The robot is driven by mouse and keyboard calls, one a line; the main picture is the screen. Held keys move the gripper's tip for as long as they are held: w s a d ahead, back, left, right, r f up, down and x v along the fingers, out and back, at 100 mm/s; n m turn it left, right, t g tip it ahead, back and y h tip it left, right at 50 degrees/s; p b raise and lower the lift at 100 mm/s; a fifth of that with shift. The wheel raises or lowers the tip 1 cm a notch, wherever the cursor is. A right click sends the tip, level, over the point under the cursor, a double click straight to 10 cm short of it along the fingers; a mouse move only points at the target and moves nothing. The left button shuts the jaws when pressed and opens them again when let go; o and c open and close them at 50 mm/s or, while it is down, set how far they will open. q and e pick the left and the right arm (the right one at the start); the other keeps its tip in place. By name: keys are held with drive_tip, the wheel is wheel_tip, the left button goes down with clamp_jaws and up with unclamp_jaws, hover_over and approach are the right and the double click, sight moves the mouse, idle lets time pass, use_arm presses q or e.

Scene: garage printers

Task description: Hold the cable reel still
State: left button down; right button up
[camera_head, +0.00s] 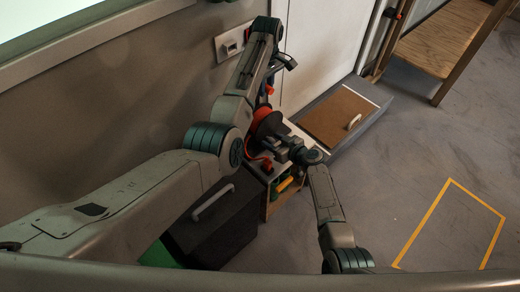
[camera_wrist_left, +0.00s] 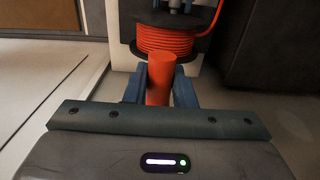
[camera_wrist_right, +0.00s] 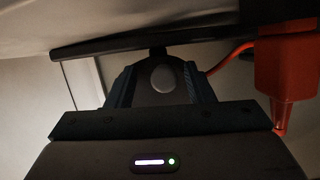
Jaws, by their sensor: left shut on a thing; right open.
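The cable reel (camera_head: 265,122), with orange cable wound between dark discs, stands on a small cabinet against the wall. In the left wrist view the reel's wound cable (camera_wrist_left: 170,42) is just beyond my left gripper (camera_wrist_left: 159,85). That gripper is shut on an upright orange-red cylinder (camera_wrist_left: 160,75); I cannot tell how it joins the reel. My right gripper (camera_head: 281,152) is open beside the reel's near side. In the right wrist view a dark rounded piece with a grey round face (camera_wrist_right: 163,78) is between its fingers, below a dark disc edge (camera_wrist_right: 130,47). Contact is unclear.
An orange part (camera_wrist_right: 288,75) with a cable stands right of my right gripper. A dark case (camera_head: 215,215) with a handle is left of the cabinet. A brown panel (camera_head: 338,117) lies to the right. Open floor has a yellow outline (camera_head: 430,212).

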drive_tip(key=shift+s+d, duration=2.1)
drive_tip(key=shift+s, duration=0.05)
drive_tip(key=shift+c, duration=0.7)
drive_tip(key=r+m, duration=0.1)
drive_tip(key=m, duration=0.1)
drive_tip(key=s+d+r+m, duration=0.1)
drive_tip(key=r+m, duration=0.1)
drive_tip(key=m, duration=0.1)
drive_tip(key=shift+s+d+m, duration=0.25)
drive_tip(key=shift+s+m, duration=0.05)
drive_tip(key=shift+s, duration=0.1)
drive_tip(key=shift+w+a, duration=0.25)
drive_tip(key=shift+x, duration=4.1)
drive_tip(key=shift+a, duration=0.1)
drive_tip(key=c, duration=0.7)
